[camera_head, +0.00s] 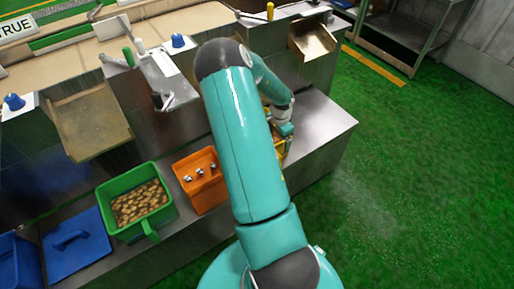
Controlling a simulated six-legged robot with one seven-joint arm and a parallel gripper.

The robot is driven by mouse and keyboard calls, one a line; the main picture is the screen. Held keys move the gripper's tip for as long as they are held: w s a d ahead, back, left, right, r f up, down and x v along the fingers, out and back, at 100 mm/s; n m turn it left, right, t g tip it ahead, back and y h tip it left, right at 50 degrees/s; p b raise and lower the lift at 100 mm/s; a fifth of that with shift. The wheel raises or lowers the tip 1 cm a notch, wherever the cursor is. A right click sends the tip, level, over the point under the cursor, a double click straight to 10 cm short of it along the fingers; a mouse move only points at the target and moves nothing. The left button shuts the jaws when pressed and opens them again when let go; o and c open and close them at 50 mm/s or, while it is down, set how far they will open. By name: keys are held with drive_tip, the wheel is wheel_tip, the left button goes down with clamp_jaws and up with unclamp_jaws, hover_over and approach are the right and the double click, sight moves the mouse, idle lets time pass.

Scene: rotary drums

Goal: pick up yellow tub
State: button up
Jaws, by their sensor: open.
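The yellow tub (280,149) stands on the metal bench at the right of the row of containers. Most of it is hidden behind my teal arm, and only a narrow yellow part shows. My gripper (285,131) is over the tub's visible edge, pointing down. It is open, but its fingers are small and partly covered, and I cannot tell whether they touch the tub.
Left of my arm, an orange tub (184,166) holds several small metal parts, and a green tub (110,190) holds brown pieces. A blue lid (88,262) lies further left.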

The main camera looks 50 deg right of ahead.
sight(279, 144)
wheel_tip(279, 144, down, 7)
drive_tip(key=shift+r, duration=0.1)
drive_tip(key=f, duration=0.4)
drive_tip(key=shift+s+a+f, duration=0.1)
drive_tip(key=shift+a, duration=0.25)
drive_tip(key=shift+f, duration=0.55)
clamp_jaws()
drive_tip(key=shift+d+r, duration=0.1)
drive_tip(key=shift+r, duration=0.05)
